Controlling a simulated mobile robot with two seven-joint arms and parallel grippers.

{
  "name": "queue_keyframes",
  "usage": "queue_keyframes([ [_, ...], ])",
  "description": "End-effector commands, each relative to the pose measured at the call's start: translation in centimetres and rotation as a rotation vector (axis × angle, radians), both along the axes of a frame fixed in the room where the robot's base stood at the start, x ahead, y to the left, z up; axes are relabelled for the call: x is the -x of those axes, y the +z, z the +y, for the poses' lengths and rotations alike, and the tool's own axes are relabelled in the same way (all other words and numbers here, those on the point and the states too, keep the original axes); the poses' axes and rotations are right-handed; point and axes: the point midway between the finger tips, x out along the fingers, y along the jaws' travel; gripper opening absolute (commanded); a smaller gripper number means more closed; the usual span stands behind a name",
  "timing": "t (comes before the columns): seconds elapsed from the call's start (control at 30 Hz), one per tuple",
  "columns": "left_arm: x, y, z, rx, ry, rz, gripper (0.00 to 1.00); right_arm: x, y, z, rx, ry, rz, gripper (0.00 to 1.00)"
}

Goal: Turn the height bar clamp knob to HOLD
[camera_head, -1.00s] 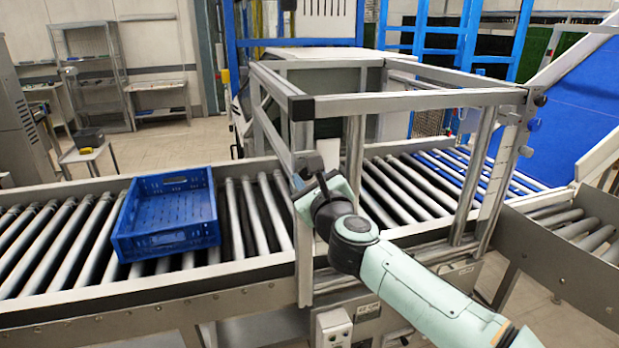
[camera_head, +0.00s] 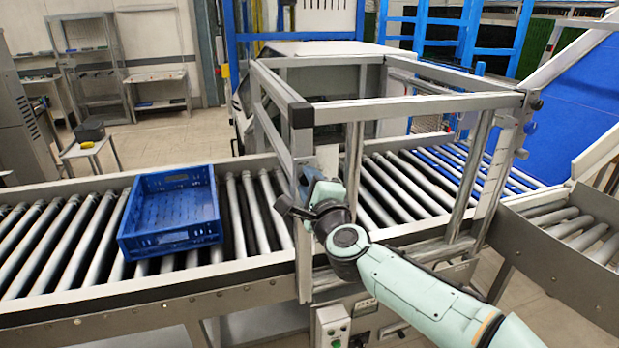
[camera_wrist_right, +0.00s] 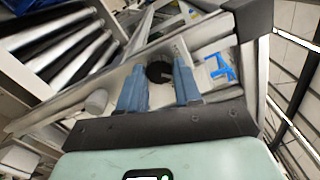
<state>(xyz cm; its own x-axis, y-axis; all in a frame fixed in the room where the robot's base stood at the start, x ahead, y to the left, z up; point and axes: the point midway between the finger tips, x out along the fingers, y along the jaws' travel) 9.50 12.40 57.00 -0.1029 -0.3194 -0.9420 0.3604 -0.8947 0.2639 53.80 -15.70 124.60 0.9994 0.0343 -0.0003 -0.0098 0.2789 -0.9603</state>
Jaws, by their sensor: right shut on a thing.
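The black clamp knob (camera_wrist_right: 158,72) shows in the right wrist view, between the two blue-grey fingers of my right gripper (camera_wrist_right: 160,88). The gripper is shut on it. Its pointer and any HOLD marking are too small to read. In the head view my right gripper (camera_head: 306,182) is at the left front post of the grey metal frame (camera_head: 410,103), and it hides the knob there. The gripper body is turned at a slant. My left gripper is not in view.
A blue crate (camera_head: 172,240) sits on the roller conveyor (camera_head: 62,246) left of the frame. Rollers continue through the frame to the right. A small box with a green button (camera_head: 333,326) is below the conveyor's front rail. A blue shape (camera_wrist_right: 220,68) shows beside the knob.

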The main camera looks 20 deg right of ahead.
Motion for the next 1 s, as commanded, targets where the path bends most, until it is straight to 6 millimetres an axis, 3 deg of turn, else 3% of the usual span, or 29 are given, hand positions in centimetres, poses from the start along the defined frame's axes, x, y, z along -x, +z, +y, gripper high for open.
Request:
queue_keyframes([
  [0.6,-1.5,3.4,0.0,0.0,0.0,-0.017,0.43,0.0,0.2,0.0,0.553,0.0,-0.02,0.03],
  [1.0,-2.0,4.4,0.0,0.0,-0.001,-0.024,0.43,0.0,0.1,0.0,0.741,0.0,-0.025,0.03],
])
